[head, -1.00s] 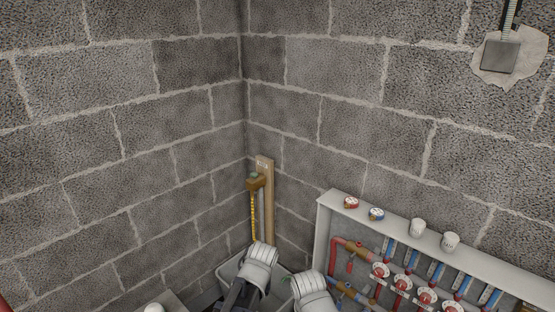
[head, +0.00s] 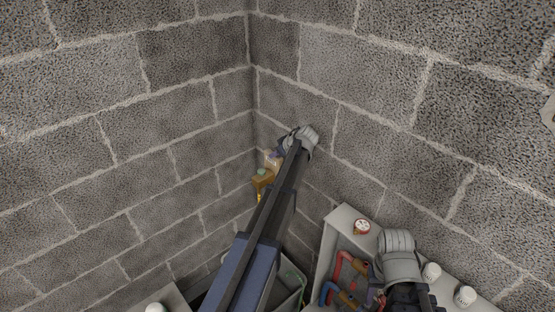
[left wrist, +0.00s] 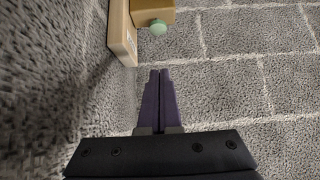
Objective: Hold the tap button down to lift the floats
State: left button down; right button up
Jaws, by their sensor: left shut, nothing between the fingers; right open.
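The tap has a brass-coloured body (head: 262,183) with a pale green round button (head: 262,172) on top, near the wall corner. In the left wrist view the green button (left wrist: 159,27) sticks out from the tan tap body (left wrist: 153,10), beside a wooden board (left wrist: 122,30). My left gripper (head: 274,157) is shut and empty, its purple fingertips (left wrist: 159,72) apart from the button in the wrist view. My right gripper (head: 392,285) is open at the manifold box, its fingers mostly hidden. I cannot make out the floats.
The open white manifold box (head: 338,226) stands against the right wall with red and blue pipes. A grey bin (head: 291,285) stands below the tap. Block walls close in behind the tap.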

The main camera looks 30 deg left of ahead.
pick_arm(q)
jog(key=shift+r, duration=0.1)
dwell(0.3)
jog(key=b, duration=0.7)
send_over(260, 169)
jog(key=s+d, duration=0.2)
jog(key=d, duration=0.1)
jog(key=f, duration=0.7)
jog(key=shift+w+f, duration=0.15)
jog(key=shift+w, duration=0.1)
jog(key=f+b, duration=0.2)
jog(key=shift+a+f+b, duration=0.2)
jog(key=shift+b, duration=0.15)
jog(key=shift+f+b, duration=0.75)
